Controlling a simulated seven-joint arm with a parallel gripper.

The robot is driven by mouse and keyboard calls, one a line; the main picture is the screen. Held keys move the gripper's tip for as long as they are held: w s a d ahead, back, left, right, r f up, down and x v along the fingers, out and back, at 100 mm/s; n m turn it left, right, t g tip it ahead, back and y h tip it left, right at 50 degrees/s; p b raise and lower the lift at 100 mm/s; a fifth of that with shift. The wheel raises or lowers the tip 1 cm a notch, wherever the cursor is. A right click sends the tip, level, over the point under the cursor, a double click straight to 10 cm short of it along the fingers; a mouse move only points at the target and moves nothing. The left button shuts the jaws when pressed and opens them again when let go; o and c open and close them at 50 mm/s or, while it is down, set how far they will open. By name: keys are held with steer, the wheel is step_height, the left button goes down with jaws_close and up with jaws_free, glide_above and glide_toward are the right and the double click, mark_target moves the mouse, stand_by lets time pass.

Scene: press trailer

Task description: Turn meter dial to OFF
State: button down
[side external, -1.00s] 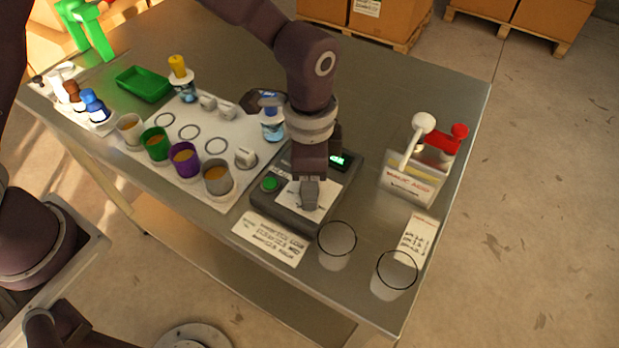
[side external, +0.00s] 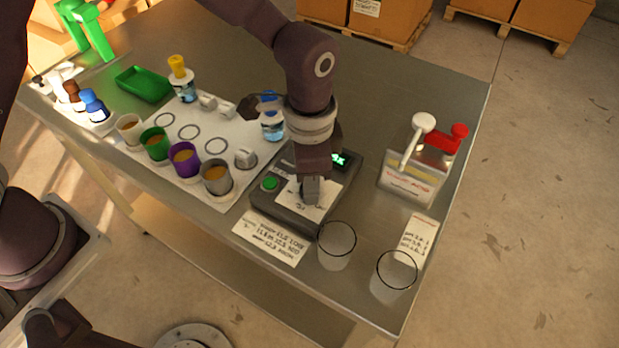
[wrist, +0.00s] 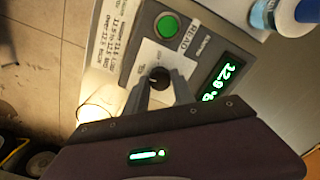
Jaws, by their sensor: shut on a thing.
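The dark grey meter (side external: 286,205) lies on the steel table, with a white dial label, a green button (side external: 270,183) and a lit green display (side external: 339,159). In the wrist view the black dial (wrist: 159,77) sits on the white label (wrist: 166,60), beside the green button (wrist: 167,26) and the display (wrist: 222,78). My gripper (side external: 310,200) is down over the meter; in the wrist view my gripper (wrist: 160,84) has its two fingers closed around the dial. The dial's pointer and label marks are too small or hidden to read.
A printed card (side external: 270,238) lies in front of the meter. Two clear glasses (side external: 337,245) stand right of it. A clear box with white and red handles (side external: 413,172) stands farther right. Several coloured cups (side external: 186,160) stand on a white mat to the left.

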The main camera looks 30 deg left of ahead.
steer(key=n, duration=1)
steer(key=shift+n, duration=0.4)
stand_by(0.4)
steer(key=c, duration=1.1)
jaws_free()
steer(key=shift+o, duration=0.2)
step_height(320, 180, up, 7)
steer(key=shift+r, duration=0.1)
